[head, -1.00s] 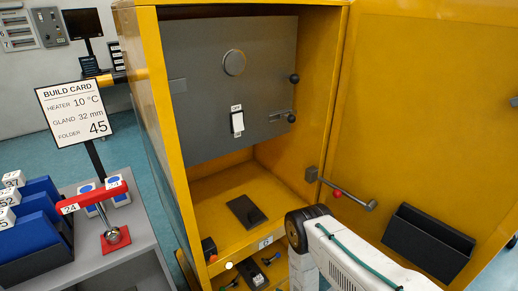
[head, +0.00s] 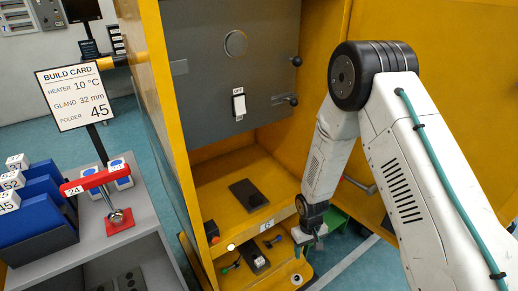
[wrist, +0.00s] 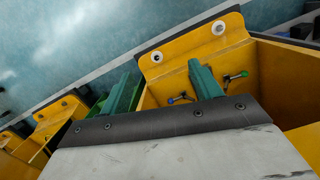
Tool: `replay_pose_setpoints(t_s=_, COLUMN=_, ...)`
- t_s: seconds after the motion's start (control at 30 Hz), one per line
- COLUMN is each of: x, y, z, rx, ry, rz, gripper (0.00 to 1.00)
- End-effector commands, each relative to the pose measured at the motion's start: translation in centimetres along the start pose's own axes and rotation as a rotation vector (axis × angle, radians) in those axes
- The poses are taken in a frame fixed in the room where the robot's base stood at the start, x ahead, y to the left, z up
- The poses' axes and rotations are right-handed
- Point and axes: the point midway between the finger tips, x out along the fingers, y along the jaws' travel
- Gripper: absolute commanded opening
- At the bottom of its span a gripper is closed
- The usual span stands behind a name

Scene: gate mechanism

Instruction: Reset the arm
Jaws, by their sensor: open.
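My arm is in the head view, white with a black joint, raised in front of the cabinet's right side and bent downward. My gripper (head: 308,238) is at its lower end, beside the cabinet's lower front edge. Behind the fingers is a yellow panel (wrist: 180,62) with two pale round fittings. In the head view my arm hides part of the open yellow door (head: 460,60) and the rod on it.
The yellow cabinet (head: 152,110) holds a grey panel (head: 220,80) with a switch (head: 239,104). Floor between bench and cabinet is clear.

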Motion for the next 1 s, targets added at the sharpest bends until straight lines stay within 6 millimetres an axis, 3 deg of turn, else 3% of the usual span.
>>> replay_pose_setpoints(t_s=0.03, x=-3.0, y=0.5, z=0.6, rx=0.017, ry=-0.015, rz=0.001, gripper=0.63)
replay_pose_setpoints(t_s=0.2, x=-11.3, y=1.5, z=4.0, rx=0.068, ry=-0.087, rz=-0.001, gripper=0.63)
replay_pose_setpoints(t_s=0.5, x=-23.9, y=2.3, z=11.8, rx=0.154, ry=-0.163, rz=-0.019, gripper=0.63)
replay_pose_setpoints(t_s=0.7, x=-30.5, y=2.1, z=17.7, rx=0.206, ry=-0.173, rz=-0.035, gripper=0.63)
replay_pose_setpoints(t_s=1.0, x=-37.3, y=1.2, z=26.2, rx=0.274, ry=-0.106, rz=-0.053, gripper=0.63)
